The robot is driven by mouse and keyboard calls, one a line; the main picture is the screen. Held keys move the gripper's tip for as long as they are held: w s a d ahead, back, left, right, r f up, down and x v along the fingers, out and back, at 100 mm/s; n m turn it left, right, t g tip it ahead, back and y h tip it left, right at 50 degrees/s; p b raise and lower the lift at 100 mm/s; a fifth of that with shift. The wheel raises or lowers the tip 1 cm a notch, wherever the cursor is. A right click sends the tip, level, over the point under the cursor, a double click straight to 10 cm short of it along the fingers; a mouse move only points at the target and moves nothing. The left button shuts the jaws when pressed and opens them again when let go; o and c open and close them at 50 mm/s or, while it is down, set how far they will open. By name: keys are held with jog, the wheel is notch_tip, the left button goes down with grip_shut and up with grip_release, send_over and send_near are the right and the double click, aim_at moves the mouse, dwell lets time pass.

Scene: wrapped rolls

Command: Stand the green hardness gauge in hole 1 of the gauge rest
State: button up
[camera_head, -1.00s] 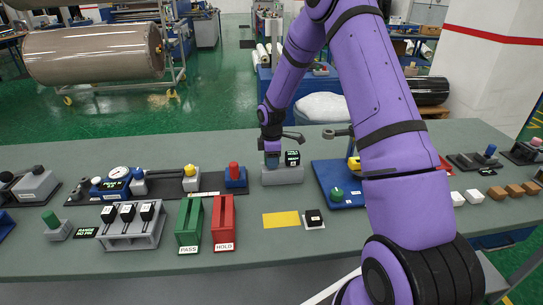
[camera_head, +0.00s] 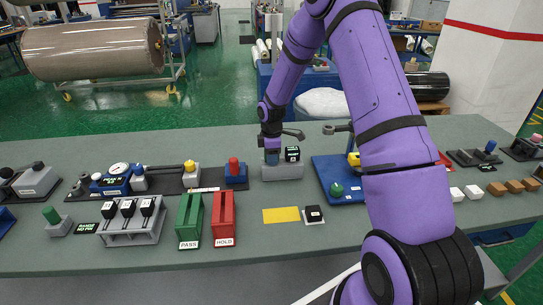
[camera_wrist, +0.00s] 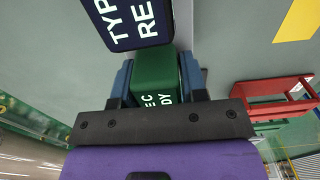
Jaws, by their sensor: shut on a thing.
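The green hardness gauge (camera_wrist: 155,76) is between the two blue fingers of my gripper (camera_wrist: 158,82) in the wrist view, with white lettering on its face. In the head view my gripper (camera_head: 271,156) points down at the left part of the grey gauge rest (camera_head: 285,173); its fingers mostly hide the green gauge there. A dark gauge (camera_head: 292,154) with a lit label stands in the rest just to the right. It also shows close beside the green gauge in the wrist view (camera_wrist: 127,22). I cannot see the holes, or whether the green gauge's foot is inside one.
A blue tray (camera_head: 324,174) with a green knob lies right of the rest. A yellow patch (camera_head: 281,215) and a small black-topped block (camera_head: 314,214) lie in front. Green (camera_head: 190,220) and red (camera_head: 223,220) bins stand to the front left. The bench between is clear.

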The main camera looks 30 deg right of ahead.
jog(key=shift+f, duration=0.1)
jog(key=o, duration=1.2)
notch_tip(320, 180, up, 11)
jog(key=shift+f, duration=0.15)
jog(key=s+a+r+m+t+h, duration=0.1)
jog(key=s+a+r+m, duration=0.2)
jog(key=s+r, duration=0.55)
jog(key=s+a+r+m+t, duration=0.1)
jog(key=s+a+r+m, duration=0.35)
jog(key=r, duration=0.75)
jog(key=s+r+m+t, duration=0.1)
jog(key=s+m, duration=0.1)
jog(key=s, duration=0.6)
jog(key=s+a+r+m+t, duration=0.1)
jog(key=s+r+m, duration=0.1)
jog(key=s, duration=0.6)
jog(key=s+a+r+m+t+y, duration=0.1)
jog(key=s+r+m, duration=0.1)
jog(key=s, duration=0.6)
jog(key=shift+s+r, duration=0.15)
jog(key=shift+s, duration=0.1)
